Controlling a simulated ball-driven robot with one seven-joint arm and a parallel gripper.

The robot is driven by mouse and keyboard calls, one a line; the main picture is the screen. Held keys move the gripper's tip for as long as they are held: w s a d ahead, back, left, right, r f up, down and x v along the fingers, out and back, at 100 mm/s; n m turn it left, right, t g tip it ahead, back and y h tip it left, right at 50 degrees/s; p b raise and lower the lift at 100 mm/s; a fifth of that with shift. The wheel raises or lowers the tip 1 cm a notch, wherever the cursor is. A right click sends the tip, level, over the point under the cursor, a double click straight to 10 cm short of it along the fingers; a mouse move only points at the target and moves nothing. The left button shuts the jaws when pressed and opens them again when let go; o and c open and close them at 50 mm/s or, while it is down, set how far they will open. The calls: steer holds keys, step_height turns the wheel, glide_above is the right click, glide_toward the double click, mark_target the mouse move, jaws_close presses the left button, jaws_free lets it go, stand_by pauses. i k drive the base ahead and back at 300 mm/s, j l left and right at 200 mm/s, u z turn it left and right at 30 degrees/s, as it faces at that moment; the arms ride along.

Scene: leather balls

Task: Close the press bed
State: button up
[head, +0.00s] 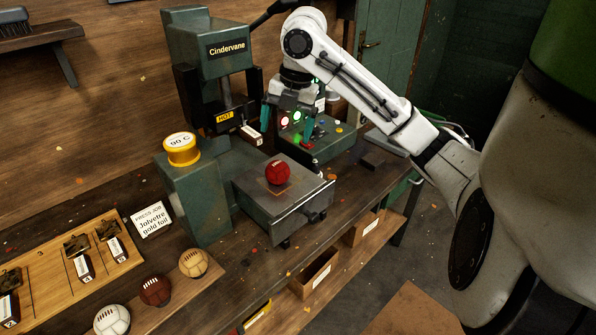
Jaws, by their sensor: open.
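The press (212,75) is a dark green machine labelled Cindervane, with a yellow HOT label on its head. Its press bed (250,187) is a grey-green block standing out toward the front of the bench, clear of the head. A red ball (278,173) sits on the bed inside an orange outline. A dark handle (318,214) is on the bed's front face. My gripper (287,133) is open, with teal fingers pointing down. It appears above and behind the bed, in front of the control panel, apart from the ball. Nothing shows between the fingers.
A control panel (318,141) with coloured buttons stands right of the press. A yellow 90 C dial (181,149) tops the green housing at left. A job card (151,220), a wooden stamp board (50,262) and several balls lie left. Open shelf bins (314,273) are below the bench.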

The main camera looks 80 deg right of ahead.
mark_target(281, 210)
steer(key=j+z, duration=0.3)
steer(key=j, duration=0.4)
steer(key=k+j+z, duration=0.1)
steer(key=j+z, duration=0.2)
steer(key=j, duration=0.35)
